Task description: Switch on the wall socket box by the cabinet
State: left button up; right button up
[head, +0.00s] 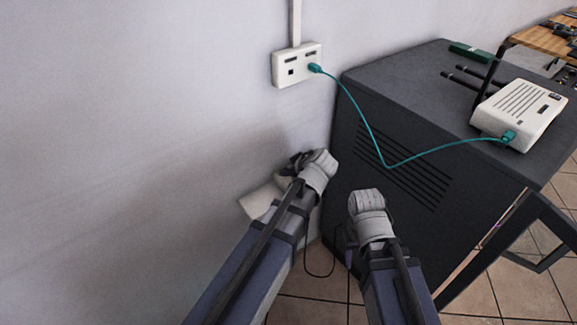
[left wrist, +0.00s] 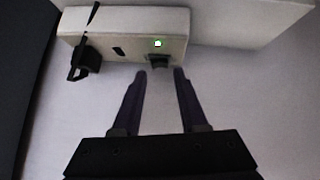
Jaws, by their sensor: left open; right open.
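In the left wrist view, a pale socket box (left wrist: 115,20) is on the wall. A small green light (left wrist: 158,43) glows on it, with a dark switch (left wrist: 158,60) beside the light. A black plug (left wrist: 80,62) sits at the box's left end. My left gripper (left wrist: 160,74) is open and empty, its fingertips either side of the switch; contact is unclear. In the head view, a beige shape (head: 260,200) behind my left arm seems to be this box, mostly hidden. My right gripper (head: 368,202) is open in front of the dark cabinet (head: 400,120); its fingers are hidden.
Another white socket box (head: 292,72) is higher on the wall. A teal cable (head: 372,140) runs from it to a white router (head: 520,110) on the cabinet. A black cable (head: 318,275) hangs low between my arms. Bare wall lies to the left.

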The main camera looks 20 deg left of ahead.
pick_arm(q)
jog(key=p+v, duration=0.2)
jog(key=v, duration=0.3)
jog(key=shift+d+p, duration=0.1)
jog(key=shift+p, duration=0.25)
jog(key=shift+r, duration=0.1)
jog(key=s+d+r+m+g+h+p, duration=0.2)
jog(key=s+r+m+p, duration=0.4)
jog(key=s+p, duration=0.3)
jog(key=s+d+r+m+g+h+p, duration=0.3)
jog(key=s+d+r+m+g+p, duration=0.2)
jog(key=s+m+p, duration=0.4)
jog(key=s+d+r+p, duration=0.1)
jog(key=d, duration=0.1)
jog(key=shift+d+r, duration=0.3)
jog(key=shift+r, duration=0.05)
jog(key=shift+a, duration=0.15)
